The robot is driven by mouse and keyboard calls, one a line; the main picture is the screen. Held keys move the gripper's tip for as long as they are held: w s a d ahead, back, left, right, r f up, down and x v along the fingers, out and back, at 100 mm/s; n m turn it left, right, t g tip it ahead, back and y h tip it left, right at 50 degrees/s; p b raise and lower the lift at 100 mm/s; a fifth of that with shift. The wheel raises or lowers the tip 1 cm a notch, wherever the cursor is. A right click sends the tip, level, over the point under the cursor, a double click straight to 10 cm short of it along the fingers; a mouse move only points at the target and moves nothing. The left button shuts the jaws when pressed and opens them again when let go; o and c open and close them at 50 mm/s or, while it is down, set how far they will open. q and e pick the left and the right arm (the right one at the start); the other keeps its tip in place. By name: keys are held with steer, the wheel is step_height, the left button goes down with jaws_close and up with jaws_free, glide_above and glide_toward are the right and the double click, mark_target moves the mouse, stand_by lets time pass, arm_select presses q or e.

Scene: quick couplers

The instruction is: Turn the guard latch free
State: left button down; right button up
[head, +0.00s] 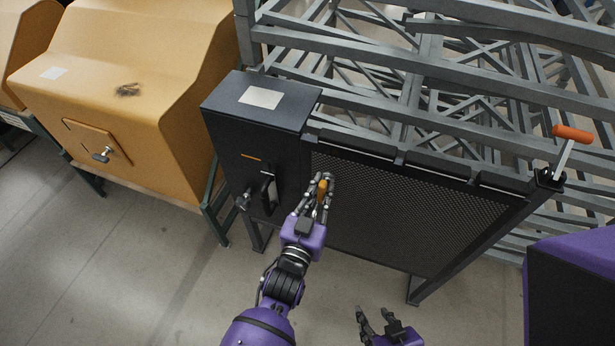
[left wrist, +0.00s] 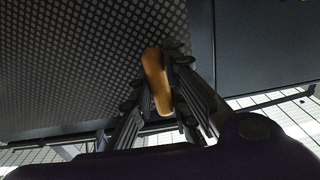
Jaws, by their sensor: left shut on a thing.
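The guard latch (head: 322,188) is a small orange handle at the left edge of the black perforated guard panel (head: 400,205). My left gripper (head: 323,182) is shut on the latch, with its fingers on both sides of it. The orange latch also shows in the left wrist view (left wrist: 156,80), tilted a little between the dark fingers (left wrist: 158,88). The latch's mount is hidden behind the fingers. My right gripper (head: 372,310) is open and empty at the bottom of the head view, apart from the guard.
A dark cabinet (head: 225,115) with a black handle (head: 268,190) stands left of the panel. A yellow machine (head: 150,60) stands further left. An orange-gripped crank (head: 572,134) rises at the panel's right end. Grey steel framing (head: 400,70) lies behind. The floor in front is clear.

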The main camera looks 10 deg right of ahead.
arm_select(q)
steer(key=c, duration=1.7)
jaws_free()
steer(key=v, duration=1.2)
arm_select(e)
steer(key=shift+s, duration=0.15)
